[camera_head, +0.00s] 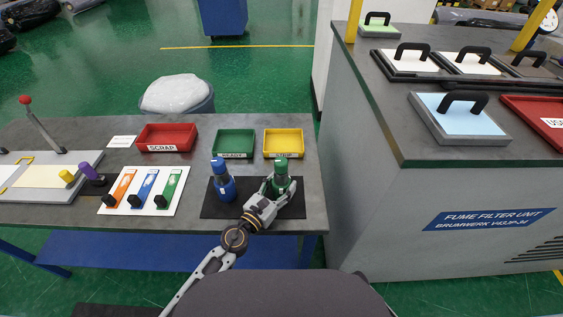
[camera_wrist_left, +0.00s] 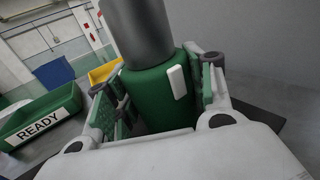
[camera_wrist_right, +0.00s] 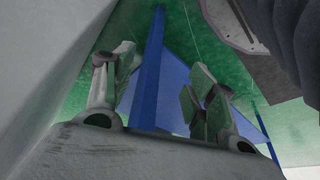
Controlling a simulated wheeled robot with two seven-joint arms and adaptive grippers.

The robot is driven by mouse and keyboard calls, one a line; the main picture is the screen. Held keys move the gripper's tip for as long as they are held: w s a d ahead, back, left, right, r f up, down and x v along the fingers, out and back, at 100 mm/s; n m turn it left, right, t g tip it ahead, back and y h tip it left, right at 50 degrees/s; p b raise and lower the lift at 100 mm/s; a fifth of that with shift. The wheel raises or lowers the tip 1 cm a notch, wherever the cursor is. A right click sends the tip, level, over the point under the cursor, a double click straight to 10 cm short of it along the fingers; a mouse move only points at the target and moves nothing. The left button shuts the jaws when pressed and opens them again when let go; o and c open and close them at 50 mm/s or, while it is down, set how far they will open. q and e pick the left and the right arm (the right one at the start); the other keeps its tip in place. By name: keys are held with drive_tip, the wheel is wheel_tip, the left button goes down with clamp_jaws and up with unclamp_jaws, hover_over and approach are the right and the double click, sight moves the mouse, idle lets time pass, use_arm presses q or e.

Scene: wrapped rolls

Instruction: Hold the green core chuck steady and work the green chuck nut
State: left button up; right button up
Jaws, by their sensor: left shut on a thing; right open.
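The green core chuck (camera_head: 280,187) stands upright on a black mat (camera_head: 240,210) on the grey bench. Its green chuck nut (camera_head: 281,167) sits at the top. My left gripper (camera_head: 270,192) is shut on the green body, which also shows between the fingers in the left wrist view (camera_wrist_left: 160,95). A grey cylinder (camera_wrist_left: 138,30) rises from the body there; the nut is out of that view. My right gripper (camera_wrist_right: 155,85) is open and empty in the right wrist view, low beside a blue bench leg. It is not visible in the head view.
A blue chuck (camera_head: 224,185) stands close left of the green one. Red (camera_head: 166,137), green (camera_head: 233,144) and yellow (camera_head: 284,143) bins line the bench's back. A white board with coloured strips (camera_head: 144,190) lies left. The fume filter unit (camera_head: 440,200) stands right, past a gap.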

drive_tip(key=a+r+n+t+y, duration=0.1)
drive_tip(key=a+r+n+y, duration=0.1)
drive_tip(key=a+r, duration=0.7)
drive_tip(key=a+r+n+t+y, duration=0.1)
drive_tip(key=a+r+y, duration=0.25)
drive_tip(key=r, duration=1.05)
drive_tip(key=a+r+n+t+y, duration=0.1)
drive_tip(key=a+r+n+y, duration=0.1)
drive_tip(key=a+r, duration=0.75)
drive_tip(key=m+t+y, duration=0.2)
drive_tip(key=t, duration=0.6)
approach(285, 166)
drive_tip(key=shift+d+r, duration=0.15)
drive_tip(key=shift+w, duration=0.15)
drive_tip(key=shift+f+x, duration=0.15)
drive_tip(key=shift+x, duration=2.8)
drive_tip(key=shift+f+x, duration=0.15)
drive_tip(key=shift+x, duration=2.75)
drive_tip(key=c, duration=1)
